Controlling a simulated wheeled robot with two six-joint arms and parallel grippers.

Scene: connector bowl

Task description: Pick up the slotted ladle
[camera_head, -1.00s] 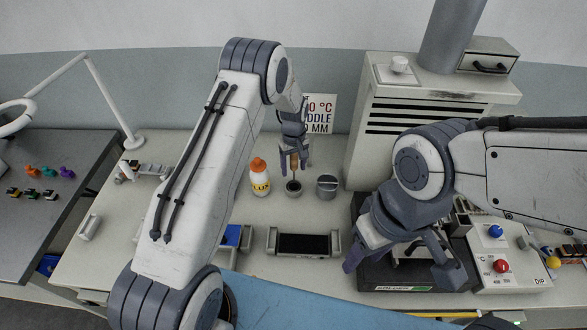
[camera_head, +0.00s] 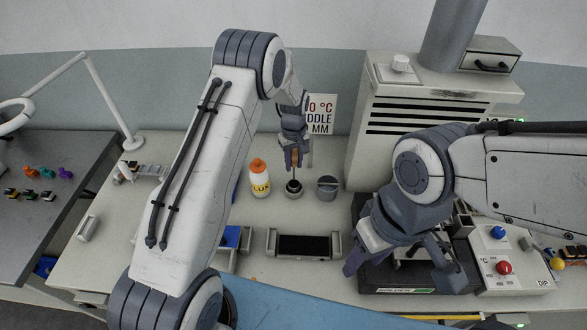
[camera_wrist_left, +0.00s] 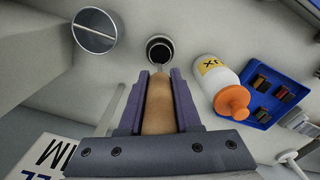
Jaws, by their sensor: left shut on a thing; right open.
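The slotted ladle shows as a wooden handle (camera_wrist_left: 160,105) with a thin shaft (camera_head: 294,178) that runs down to a dark round cup (camera_head: 293,190). Its lower end is hidden, and I cannot tell how deep it sits in the cup. My left gripper (camera_head: 294,158) is shut on the handle, upright above the cup; the left wrist view shows the handle between both fingers, with the cup (camera_wrist_left: 159,49) just beyond. My right gripper (camera_head: 398,272) is open at the right, over the black device, away from the ladle.
A white bottle with an orange cap (camera_head: 259,180) stands just left of the cup. A grey round pot (camera_head: 327,188) with a bar across its top stands just right. A small sign (camera_head: 321,113) is behind. A phone-like block in a holder (camera_head: 304,245) lies in front.

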